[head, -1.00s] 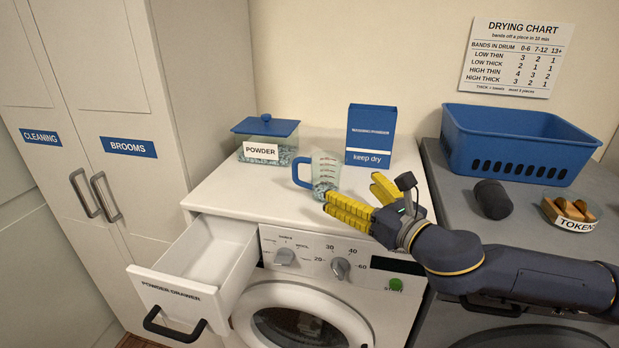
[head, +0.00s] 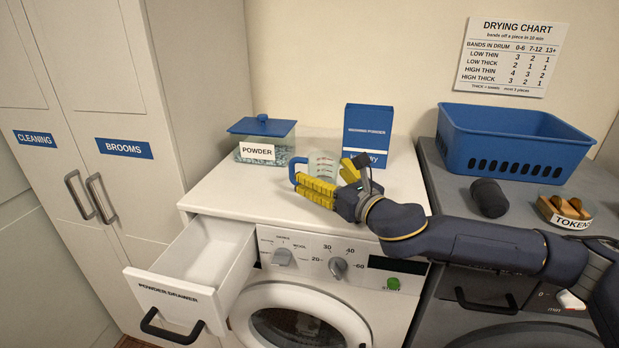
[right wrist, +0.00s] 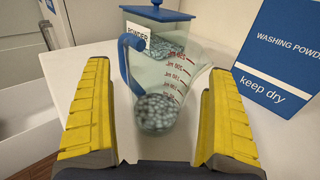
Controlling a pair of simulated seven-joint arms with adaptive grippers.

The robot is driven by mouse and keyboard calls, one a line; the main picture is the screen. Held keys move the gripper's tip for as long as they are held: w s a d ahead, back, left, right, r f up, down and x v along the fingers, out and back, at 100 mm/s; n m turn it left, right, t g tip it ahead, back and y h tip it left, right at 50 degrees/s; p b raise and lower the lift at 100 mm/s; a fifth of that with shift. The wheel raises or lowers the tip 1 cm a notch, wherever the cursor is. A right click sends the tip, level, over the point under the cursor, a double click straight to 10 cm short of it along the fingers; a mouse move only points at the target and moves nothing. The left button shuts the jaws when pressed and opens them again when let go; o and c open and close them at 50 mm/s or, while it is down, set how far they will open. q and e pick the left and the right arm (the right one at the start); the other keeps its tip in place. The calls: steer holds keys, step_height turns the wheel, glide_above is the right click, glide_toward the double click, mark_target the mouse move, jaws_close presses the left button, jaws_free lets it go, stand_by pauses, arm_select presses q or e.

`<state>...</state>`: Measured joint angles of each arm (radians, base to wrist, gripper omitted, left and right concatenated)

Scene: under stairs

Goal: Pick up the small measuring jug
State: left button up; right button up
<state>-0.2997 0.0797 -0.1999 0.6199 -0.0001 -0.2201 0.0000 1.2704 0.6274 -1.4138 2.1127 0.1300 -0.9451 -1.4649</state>
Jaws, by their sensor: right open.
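The small measuring jug (head: 323,163) stands upright on the white washing machine top. It is clear, with a blue handle on its left and red marks. In the right wrist view the jug (right wrist: 168,80) holds grey-blue grains at its bottom. My right gripper (head: 322,182) is open, its yellow fingers in front of the jug in the head view and hiding its lower part. In the right wrist view the fingers of this gripper (right wrist: 157,115) lie left and right of the jug, with a gap on each side. My left gripper is not in view.
The powder box (head: 263,140) with blue lid stands behind and left of the jug. A blue washing powder carton (head: 368,130) stands behind right. The powder drawer (head: 205,262) is open at front left. A blue basket (head: 510,145) sits on the grey machine.

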steer(key=shift+w+a, duration=0.3)
steer(key=shift+w, duration=0.1)
steer(key=c, duration=1.4)
